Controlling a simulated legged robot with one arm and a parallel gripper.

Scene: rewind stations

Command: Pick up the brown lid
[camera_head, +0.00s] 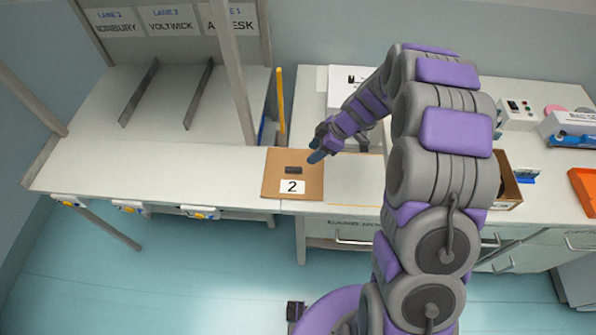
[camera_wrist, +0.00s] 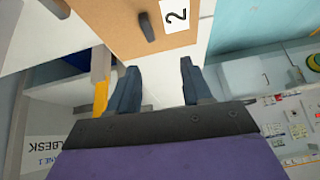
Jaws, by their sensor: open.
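The brown lid (camera_head: 272,182) is a flat square panel on the white bench top, left of my arm. It has a dark handle (camera_head: 293,170) in its middle and a white label with "2" at its near edge. In the wrist view the lid (camera_wrist: 108,24) is at the top, with its handle (camera_wrist: 147,27) beyond the fingertips. My gripper (camera_head: 318,149) is above the lid's right side. In the wrist view my gripper (camera_wrist: 157,78) has its two dark fingers spread apart with nothing between them. The handle is clear of both fingers.
A yellow post (camera_head: 281,100) stands close behind the lid. A lane rack (camera_head: 180,85) with uprights is at left. A white box (camera_head: 345,80) is behind my gripper. An orange tray (camera_head: 583,188) and a control box (camera_head: 517,113) are at right. Bare bench lies left of the lid.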

